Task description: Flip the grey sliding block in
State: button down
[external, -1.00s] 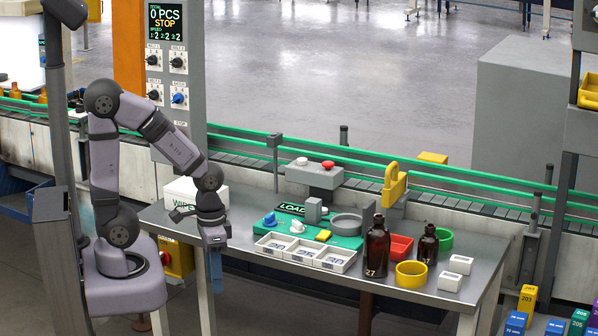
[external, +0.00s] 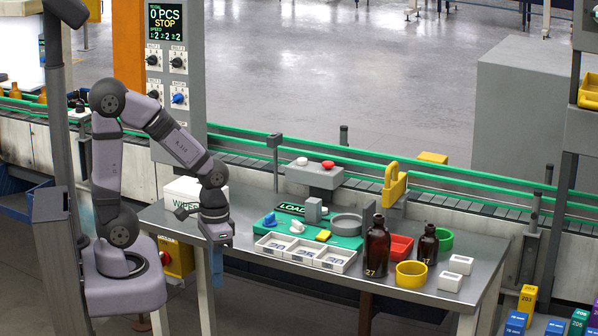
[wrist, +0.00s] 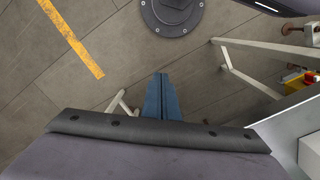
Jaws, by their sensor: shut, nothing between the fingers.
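A small grey block (external: 314,209) stands upright at the back of the green board (external: 346,241), to the right of the LOAD sign (external: 290,209). I take it for the grey sliding block; its slide cannot be made out. My gripper (external: 217,284) points down past the table's left front edge, well to the left of the block and apart from it. Its blue fingers are together and empty; they also show in the wrist view (wrist: 161,78) above the floor. The block does not show in the wrist view.
A white tray with compartments (external: 304,264) lies before the board. A white wipes box (external: 182,191) is behind my gripper. A grey button box (external: 315,178) stands at the back.

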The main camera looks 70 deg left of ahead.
aim_at(269, 216)
jog(key=w+a+r+n+h, duration=0.2)
jog(key=w+n+h, duration=0.1)
jog(key=w+n, duration=0.2)
jog(key=w+a+r+n+t+h, duration=0.1)
jog(key=w+a+r+n+h, duration=0.1)
jog(key=w+n, duration=0.3)
jog(key=w+a+r+n+h, duration=0.1)
jog(key=w+a+n+h, duration=0.3)
jog(key=n, duration=0.3)
jog(key=shift+w+a+r+n+t+h, duration=0.25)
jog(key=shift+w+r+n+t+h, duration=0.15)
jog(key=shift+w, duration=0.15)
jog(key=w+a+n+t, duration=0.1)
jog(key=a, duration=0.2)
jog(key=w+a+r+n+t+h+b, duration=0.1)
jog(key=a+n+t, duration=0.1)
jog(key=a, duration=0.2)
jog(key=w+a+r+n+t+b, duration=0.1)
jog(key=a, duration=0.2)
jog(key=shift+a+r+n+t+h, duration=0.1)
jog(key=shift+a+n+t+h, duration=0.2)
jog(key=shift+h, duration=0.1)
jog(key=s+a+r+n+t+y+b, duration=0.1)
jog(key=s+a+r+n+t+b, duration=0.1)
jog(key=a, duration=1)
jog(key=shift+r+n+t+y+b, duration=0.15)
jog(key=shift+n+t+y+b, duration=0.15)
jog(key=shift+n+t+b, duration=0.7)
jog(key=shift+d+m, duration=0.1)
jog(key=shift+m, duration=0.2)
